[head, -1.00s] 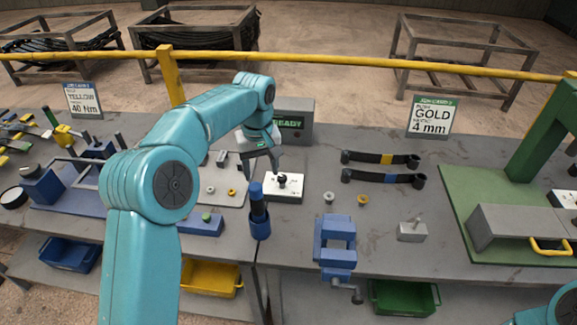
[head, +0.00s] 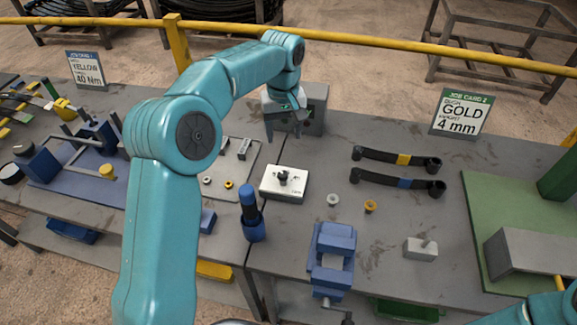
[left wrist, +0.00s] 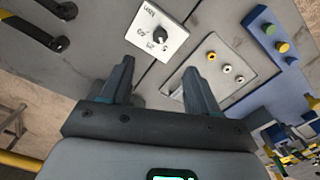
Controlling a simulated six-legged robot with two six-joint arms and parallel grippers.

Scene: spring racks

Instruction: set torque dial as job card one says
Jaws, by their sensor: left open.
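The torque dial is a white box with a black knob (head: 284,179) on the grey bench, and its face (head: 270,188) is in plain view. In the left wrist view the dial (left wrist: 172,48) lies just beyond the fingertips; its small marks and the knob's setting are too small to read surely. Job card 1 (head: 86,70), at the back left, reads yellow and 40 Nm. My left gripper (head: 286,134) is open and empty, behind and above the dial, apart from it. Its two fingers show in the left wrist view (left wrist: 158,75). My right gripper is out of view.
A blue vise (head: 331,250) is front right. Two dark wrenches (head: 385,157) lie right.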

